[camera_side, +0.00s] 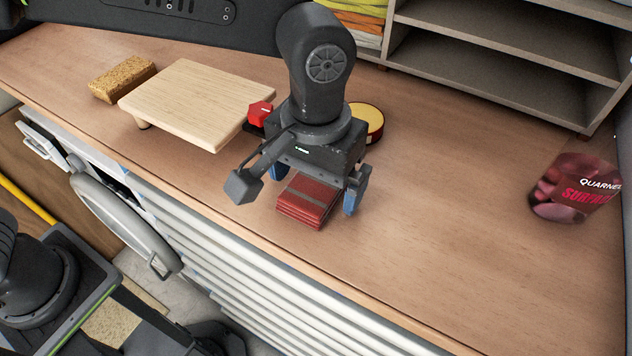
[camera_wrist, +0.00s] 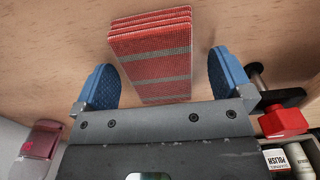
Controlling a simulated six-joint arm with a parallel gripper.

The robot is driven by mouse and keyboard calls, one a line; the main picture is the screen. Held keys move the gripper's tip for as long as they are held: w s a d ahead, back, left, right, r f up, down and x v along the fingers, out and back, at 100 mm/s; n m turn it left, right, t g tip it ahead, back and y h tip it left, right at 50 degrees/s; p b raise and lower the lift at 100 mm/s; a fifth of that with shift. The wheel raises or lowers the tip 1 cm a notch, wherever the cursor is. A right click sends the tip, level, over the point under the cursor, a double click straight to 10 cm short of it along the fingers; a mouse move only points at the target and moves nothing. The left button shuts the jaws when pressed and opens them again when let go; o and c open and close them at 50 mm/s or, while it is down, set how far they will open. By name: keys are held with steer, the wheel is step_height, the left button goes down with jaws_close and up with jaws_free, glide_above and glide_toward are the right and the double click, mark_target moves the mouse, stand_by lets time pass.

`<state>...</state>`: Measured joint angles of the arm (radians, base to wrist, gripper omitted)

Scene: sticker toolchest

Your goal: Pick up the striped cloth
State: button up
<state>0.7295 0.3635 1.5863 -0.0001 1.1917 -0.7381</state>
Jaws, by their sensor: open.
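The striped cloth (camera_side: 307,201) is a folded red stack with grey stripes, lying on the wooden worktop near its front edge. My gripper (camera_side: 313,190) is right above it, pointing down and open, with a blue finger on either side of the cloth. In the wrist view the cloth (camera_wrist: 153,55) lies between the two blue fingertips of my gripper (camera_wrist: 165,80). Gaps show between the cloth and both fingers there. The far side of the cloth is partly hidden by my gripper in the side view.
A small wooden board on feet (camera_side: 200,100) and a brown sponge (camera_side: 122,78) are at the left. A red-topped object (camera_side: 260,113) and a round yellow-topped tin (camera_side: 370,120) stand behind my gripper. A dark red labelled container (camera_side: 572,190) is at the right. The worktop between is clear.

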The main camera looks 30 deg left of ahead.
mark_target(316, 181)
steer(key=shift+f, duration=0.1)
steer(key=shift+c, duration=0.3)
steer(key=c, duration=0.9)
steer(key=shift+c, duration=0.2)
step_height(316, 181, up, 10)
